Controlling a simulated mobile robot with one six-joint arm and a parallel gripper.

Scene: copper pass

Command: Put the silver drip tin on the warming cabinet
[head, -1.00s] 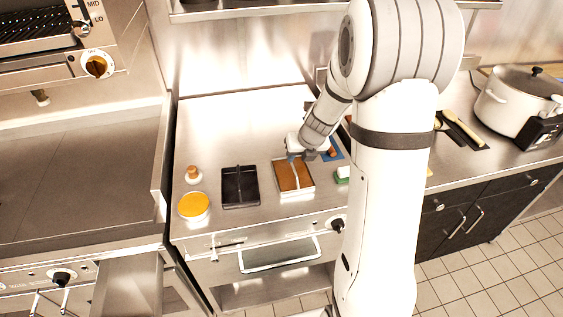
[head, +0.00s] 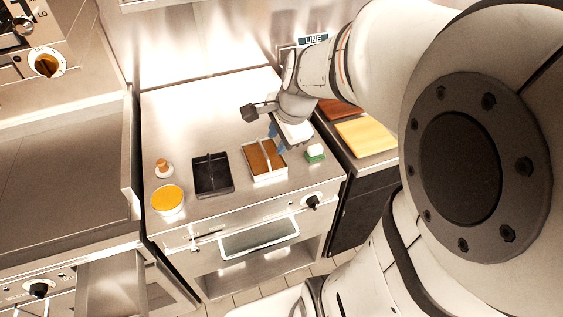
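A silver-rimmed tin (head: 287,173) with a brown inside and an upright bar across its middle sits on the steel unit's top; it looks like the silver drip tin. A black tin (head: 211,176) of similar shape is to its left. My gripper (head: 276,143), with blue fingertips, is at the silver tin's back right corner, pointing down. I cannot tell whether it touches the tin or how far its fingers are apart. The steel unit (head: 180,112) has a knob and a handled front; I cannot tell if it is the warming cabinet.
An orange-topped round container (head: 168,199) and a small brown-topped one (head: 162,169) stand at left. A green-and-white block (head: 315,153) is right of the silver tin. Cutting boards (head: 367,136) lie on the right counter. The steel top's back left is clear.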

